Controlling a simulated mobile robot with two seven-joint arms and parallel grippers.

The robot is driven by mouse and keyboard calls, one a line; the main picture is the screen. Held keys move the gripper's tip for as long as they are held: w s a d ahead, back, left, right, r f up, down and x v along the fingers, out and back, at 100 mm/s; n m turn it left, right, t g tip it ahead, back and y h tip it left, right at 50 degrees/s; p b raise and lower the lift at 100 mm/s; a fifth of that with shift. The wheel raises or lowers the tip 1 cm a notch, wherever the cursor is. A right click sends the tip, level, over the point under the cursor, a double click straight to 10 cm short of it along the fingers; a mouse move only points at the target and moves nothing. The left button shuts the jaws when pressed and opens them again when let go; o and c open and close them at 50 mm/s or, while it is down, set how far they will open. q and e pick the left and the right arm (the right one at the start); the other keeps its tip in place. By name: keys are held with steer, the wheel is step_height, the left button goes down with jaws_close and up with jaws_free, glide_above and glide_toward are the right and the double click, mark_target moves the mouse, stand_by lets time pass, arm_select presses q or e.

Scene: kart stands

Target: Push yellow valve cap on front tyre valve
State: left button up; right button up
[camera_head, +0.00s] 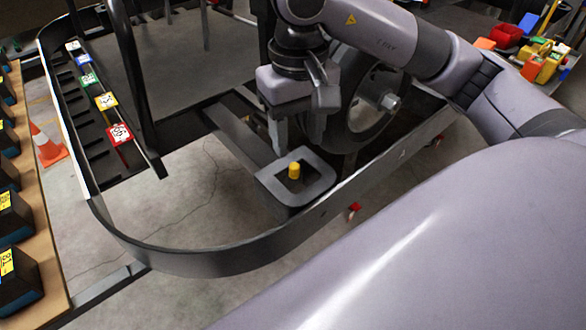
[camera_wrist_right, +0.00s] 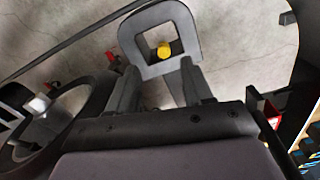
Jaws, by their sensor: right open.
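The yellow valve cap (camera_head: 294,170) stands upright in a grey square holder (camera_head: 268,184) with rounded corners. In the right wrist view the cap (camera_wrist_right: 164,50) shows inside the holder's frame (camera_wrist_right: 183,16), just beyond the fingertips. My right gripper (camera_head: 294,144) points down above the holder, open and empty. In the wrist view its two fingers (camera_wrist_right: 160,70) are spread to either side below the cap, apart from it. The front tyre (camera_head: 354,110) is behind the gripper, partly hidden by my arm; it also shows in the wrist view (camera_wrist_right: 88,112). I cannot make out its valve. My left gripper is out of view.
A dark curved bumper rail (camera_head: 215,262) runs around the holder. A rack with coloured tagged blocks (camera_head: 106,101) is at the left, with an orange cone (camera_head: 46,146) beside it. Coloured bottles and bins (camera_head: 541,58) stand at the upper right. Dark upright bars rise near the rack.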

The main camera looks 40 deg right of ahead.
mark_target(294, 164)
steer(key=shift+a+f+b, duration=0.15)
steer(key=shift+f+b, duration=0.05)
steer(key=shift+f, duration=1.1)
steer(key=shift+a+f+b, duration=0.15)
steer(key=shift+f, duration=1.1)
jaws_close()
